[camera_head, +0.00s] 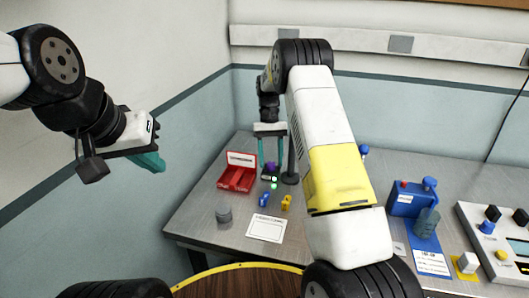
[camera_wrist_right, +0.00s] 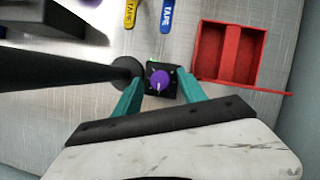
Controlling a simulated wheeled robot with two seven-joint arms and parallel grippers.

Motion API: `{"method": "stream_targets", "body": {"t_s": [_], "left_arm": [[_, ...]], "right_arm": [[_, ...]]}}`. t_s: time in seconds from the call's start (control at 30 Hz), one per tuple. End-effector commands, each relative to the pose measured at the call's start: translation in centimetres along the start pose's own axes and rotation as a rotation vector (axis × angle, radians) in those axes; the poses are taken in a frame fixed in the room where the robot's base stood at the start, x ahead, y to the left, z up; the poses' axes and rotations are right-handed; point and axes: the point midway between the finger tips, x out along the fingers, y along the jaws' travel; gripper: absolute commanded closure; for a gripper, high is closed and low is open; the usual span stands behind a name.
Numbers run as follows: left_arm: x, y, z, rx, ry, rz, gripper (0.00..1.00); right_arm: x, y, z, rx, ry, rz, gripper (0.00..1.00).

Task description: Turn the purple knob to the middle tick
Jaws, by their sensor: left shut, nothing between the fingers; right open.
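The purple knob (camera_wrist_right: 159,78) sits on a small dark box (camera_wrist_right: 152,91) on the table. A pale pointer mark shows on the knob, but the ticks are too small to read. In the head view the knob (camera_head: 271,167) is a small purple spot beside green lights (camera_head: 275,182). My right gripper (camera_wrist_right: 160,86) is open, with its teal fingers on either side of the box and knob; I cannot tell whether they touch. It points down in the head view (camera_head: 271,166). My left gripper (camera_head: 158,165) is shut and empty, off to the left, away from the table.
A red two-bin tray (camera_wrist_right: 227,52) stands close to the right of the knob box in the wrist view. A black post on a round base (camera_wrist_right: 126,73) is close on its left. Blue and yellow tape pieces (camera_head: 286,202) and a white card (camera_head: 267,227) lie nearer the front.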

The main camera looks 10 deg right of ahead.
Motion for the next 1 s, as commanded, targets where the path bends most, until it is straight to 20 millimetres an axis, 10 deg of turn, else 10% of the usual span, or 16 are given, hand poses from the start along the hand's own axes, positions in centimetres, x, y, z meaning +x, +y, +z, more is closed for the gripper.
{"method": "stream_targets", "body": {"t_s": [0.5,1.0], "left_arm": [[0.0,0.0,0.0,0.0,0.0,0.0,1.0],[0.0,0.0,0.0,0.0,0.0,0.0,1.0]], "right_arm": [[-7.1,0.0,-0.1,0.0,0.003,0.0,0.51],[-7.7,0.0,0.0,0.0,0.001,0.0,0.51]]}}
